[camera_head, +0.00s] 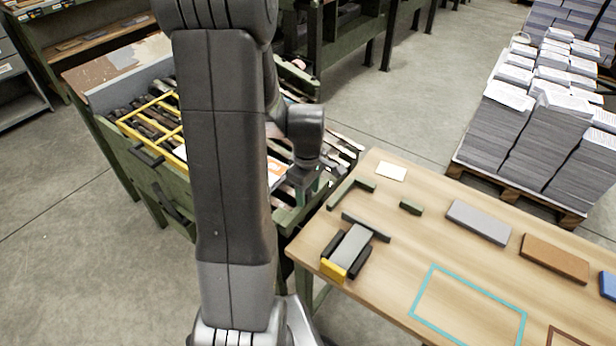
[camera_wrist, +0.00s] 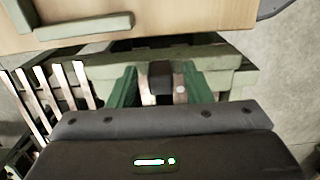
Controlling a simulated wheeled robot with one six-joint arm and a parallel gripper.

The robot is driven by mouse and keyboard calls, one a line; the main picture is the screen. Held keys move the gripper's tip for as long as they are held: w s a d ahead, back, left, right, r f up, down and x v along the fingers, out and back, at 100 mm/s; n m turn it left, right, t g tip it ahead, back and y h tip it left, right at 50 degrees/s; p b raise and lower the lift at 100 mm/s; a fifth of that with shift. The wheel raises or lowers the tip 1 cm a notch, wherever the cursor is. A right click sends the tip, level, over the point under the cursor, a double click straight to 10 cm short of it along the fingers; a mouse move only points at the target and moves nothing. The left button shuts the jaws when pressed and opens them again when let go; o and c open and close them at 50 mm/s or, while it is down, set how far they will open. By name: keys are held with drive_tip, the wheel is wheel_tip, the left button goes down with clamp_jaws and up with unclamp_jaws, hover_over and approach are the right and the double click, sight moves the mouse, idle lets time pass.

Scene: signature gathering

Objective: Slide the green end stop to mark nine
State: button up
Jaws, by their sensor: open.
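My gripper (camera_head: 303,188) hangs over the right end of the gathering machine (camera_head: 172,193), close to the left corner of the wooden table. In the wrist view my gripper (camera_wrist: 161,76) is open, with two green fingers spread apart. A dark block (camera_wrist: 160,84) and a part with a pale round dot (camera_wrist: 180,91) show between the fingers; I cannot tell whether they touch. A pale green rail (camera_wrist: 222,60) crosses just beyond the fingertips. I cannot pick out the green end stop for certain, and no numbered marks are legible. My arm hides part of the machine in the head view.
A yellow frame (camera_head: 150,122) lies on the machine. Paper stacks (camera_head: 530,125) stand on a pallet behind.

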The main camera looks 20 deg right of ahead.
wheel_tip(320, 180, up, 13)
drive_tip(key=p, duration=0.1)
drive_tip(key=shift+r, duration=0.2)
drive_tip(key=shift+f, duration=0.1)
idle(0.4)
wheel_tip(320, 180, down, 14)
drive_tip(key=shift+a+b, duration=0.1)
drive_tip(key=shift+b, duration=0.5)
drive_tip(key=shift+w+a, duration=0.25)
drive_tip(key=shift+w, duration=0.25)
drive_tip(key=shift+s+d, duration=0.1)
